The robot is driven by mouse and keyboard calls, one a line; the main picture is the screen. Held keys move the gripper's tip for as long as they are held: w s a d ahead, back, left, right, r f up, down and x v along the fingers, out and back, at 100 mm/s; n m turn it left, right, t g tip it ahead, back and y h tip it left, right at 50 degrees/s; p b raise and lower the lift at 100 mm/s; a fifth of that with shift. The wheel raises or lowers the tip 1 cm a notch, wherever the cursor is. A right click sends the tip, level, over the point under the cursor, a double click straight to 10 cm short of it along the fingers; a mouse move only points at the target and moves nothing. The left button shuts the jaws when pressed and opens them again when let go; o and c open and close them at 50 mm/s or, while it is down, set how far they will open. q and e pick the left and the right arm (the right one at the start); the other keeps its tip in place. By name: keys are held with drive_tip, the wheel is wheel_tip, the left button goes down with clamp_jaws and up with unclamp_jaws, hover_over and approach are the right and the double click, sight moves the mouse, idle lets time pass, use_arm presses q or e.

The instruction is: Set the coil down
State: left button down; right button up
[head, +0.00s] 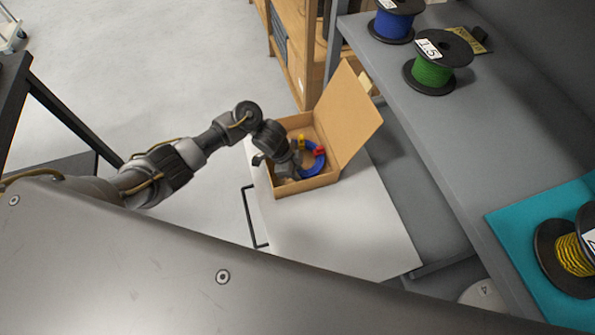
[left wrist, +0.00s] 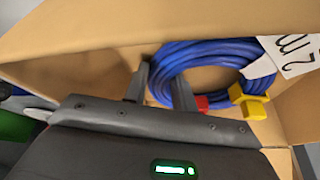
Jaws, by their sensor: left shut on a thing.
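A blue cable coil (head: 318,162) with red and yellow pieces on it is inside an open cardboard box (head: 289,186). My left gripper (head: 288,160) reaches into the box from the left. In the left wrist view the fingers of my left gripper (left wrist: 160,88) are shut on the near left part of the blue coil (left wrist: 205,62). A white label (left wrist: 285,57) and a yellow connector (left wrist: 248,100) are at the coil's right side. Whether the coil touches the box floor is unclear. My right gripper is not in view.
The box stands on a pale cart top (head: 345,228), bare in front of the box. The box lid (head: 347,112) stands open on the right. A grey bench (head: 425,125) on the right carries a blue reel (head: 393,22), a green reel (head: 433,72) and a yellow-black reel (head: 572,254) on a teal mat (head: 515,228).

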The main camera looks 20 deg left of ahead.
use_arm(q)
drive_tip(key=c, duration=1.1)
unclamp_jaws()
drive_tip(key=shift+f, duration=0.15)
drive_tip(key=shift+c, duration=0.2)
drive_tip(key=shift+r, duration=0.3)
drive_tip(key=p+v, duration=0.3)
drive_tip(key=v, duration=0.8)
drive_tip(key=shift+a+r, duration=0.2)
drive_tip(key=shift+r, duration=0.15)
